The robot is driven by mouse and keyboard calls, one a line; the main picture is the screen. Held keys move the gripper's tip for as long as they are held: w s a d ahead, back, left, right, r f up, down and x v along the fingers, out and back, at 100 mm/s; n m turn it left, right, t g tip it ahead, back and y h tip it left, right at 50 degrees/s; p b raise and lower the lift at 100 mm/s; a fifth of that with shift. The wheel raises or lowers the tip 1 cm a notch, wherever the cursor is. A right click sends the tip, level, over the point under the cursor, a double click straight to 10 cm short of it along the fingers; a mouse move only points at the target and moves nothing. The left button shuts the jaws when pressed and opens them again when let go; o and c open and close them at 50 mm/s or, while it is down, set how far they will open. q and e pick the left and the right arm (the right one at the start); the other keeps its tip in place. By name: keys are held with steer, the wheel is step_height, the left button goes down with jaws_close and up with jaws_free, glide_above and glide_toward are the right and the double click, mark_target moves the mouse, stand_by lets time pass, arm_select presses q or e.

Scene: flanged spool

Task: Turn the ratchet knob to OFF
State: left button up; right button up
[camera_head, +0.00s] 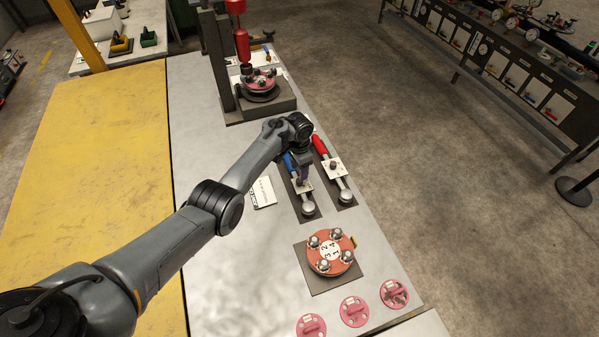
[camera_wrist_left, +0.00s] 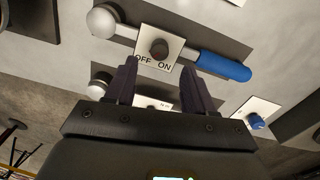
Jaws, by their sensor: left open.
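The blue-handled ratchet (camera_head: 308,208) lies on a dark mat on the grey bench; my left arm covers part of it in the head view. In the left wrist view its blue handle (camera_wrist_left: 222,67) points right and its round metal head (camera_wrist_left: 103,20) is at the upper left. A dark round knob (camera_wrist_left: 158,48) stands on its white plate, marked OFF on the left and ON on the right. I cannot tell which mark the knob points to. My left gripper (camera_wrist_left: 161,88) is open and empty, its fingers just short of the plate in the picture. My right gripper is not in view.
A red-handled ratchet (camera_head: 321,146) lies close beside the blue one. A red flanged disc (camera_head: 321,262) with several bolts sits nearer. A press (camera_head: 220,65) stands at the back. A white card (camera_head: 262,192) lies left of the ratchets. Several pink discs (camera_head: 354,311) line the front.

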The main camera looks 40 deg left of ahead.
arm_select(q)
steer(key=shift+r+p, duration=0.45)
steer(key=shift+r, duration=2.05)
steer(key=s+d+f+n+t+y, duration=0.1)
steer(key=s+d+f+y, duration=0.15)
steer(key=s+f, duration=0.7)
steer(key=s+d+r+t, duration=0.1)
steer(key=s+d, duration=0.3)
steer(key=s, duration=0.2)
steer(key=s+d+r, duration=0.1)
steer(key=s+d, duration=0.2)
steer(key=s, duration=0.3)
steer(key=s+d+r+n+t+h, duration=0.1)
steer(key=s+d+r, duration=0.3)
steer(key=s, duration=0.3)
steer(key=s+d+r+t+h, duration=0.1)
steer(key=s+d+r+h, duration=0.1)
steer(key=s+d+r, duration=0.45)
step_height(320, 180, up, 11)
steer(key=s+a+p, duration=0.1)
steer(key=p, duration=1.2)
steer(key=shift+s+a, duration=0.15)
steer(key=shift+a, duration=0.25)
